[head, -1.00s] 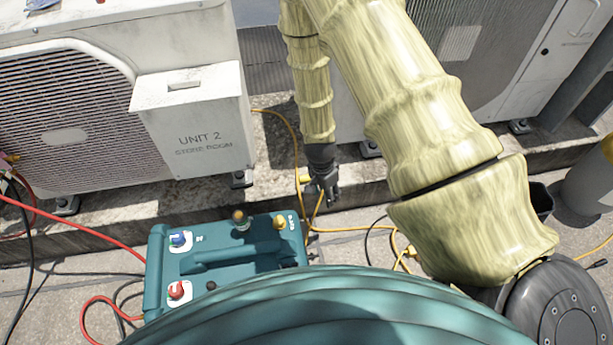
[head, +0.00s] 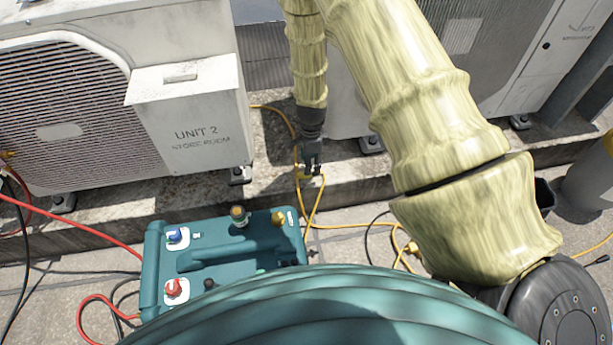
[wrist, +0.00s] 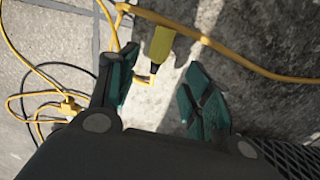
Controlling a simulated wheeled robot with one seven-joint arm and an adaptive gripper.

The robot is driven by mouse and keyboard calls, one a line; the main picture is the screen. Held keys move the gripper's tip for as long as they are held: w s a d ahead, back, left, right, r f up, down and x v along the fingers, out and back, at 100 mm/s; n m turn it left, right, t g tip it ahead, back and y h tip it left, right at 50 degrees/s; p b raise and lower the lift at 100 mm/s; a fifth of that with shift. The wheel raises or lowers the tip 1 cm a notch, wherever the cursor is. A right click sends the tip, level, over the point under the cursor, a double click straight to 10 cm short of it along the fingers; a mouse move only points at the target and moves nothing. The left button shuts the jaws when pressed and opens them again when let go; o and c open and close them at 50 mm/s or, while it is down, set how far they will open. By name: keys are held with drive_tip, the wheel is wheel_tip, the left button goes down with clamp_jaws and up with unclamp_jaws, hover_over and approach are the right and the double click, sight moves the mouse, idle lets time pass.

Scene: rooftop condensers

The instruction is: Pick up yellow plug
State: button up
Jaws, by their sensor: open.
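The yellow plug (wrist: 162,44) shows in the wrist view as a yellow body with a dark tip, on or just above the sunlit concrete. It lies at the upper middle, just beyond the gap between my fingertips. My gripper (wrist: 163,78) is open, with a teal-padded finger on each side and nothing held. In the head view my gripper (head: 312,168) points down by the concrete ledge. A small patch of yellow shows at its tips, but plug and cable are hard to tell apart there.
A yellow cable (wrist: 215,45) crosses beside the plug and coils at left around another yellow connector (wrist: 70,106). In the head view, a teal pump case (head: 222,258) stands in front of the ledge. The white Unit 2 condenser (head: 195,120) stands behind at left.

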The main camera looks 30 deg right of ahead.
drive_tip(key=f+b, duration=0.3)
drive_tip(key=f, duration=0.1)
drive_tip(key=shift+s+d+f, duration=0.1)
drive_tip(key=shift+s+d, duration=0.05)
drive_tip(key=shift+s, duration=0.15)
drive_tip(key=shift+f, duration=0.45)
clamp_jaws()
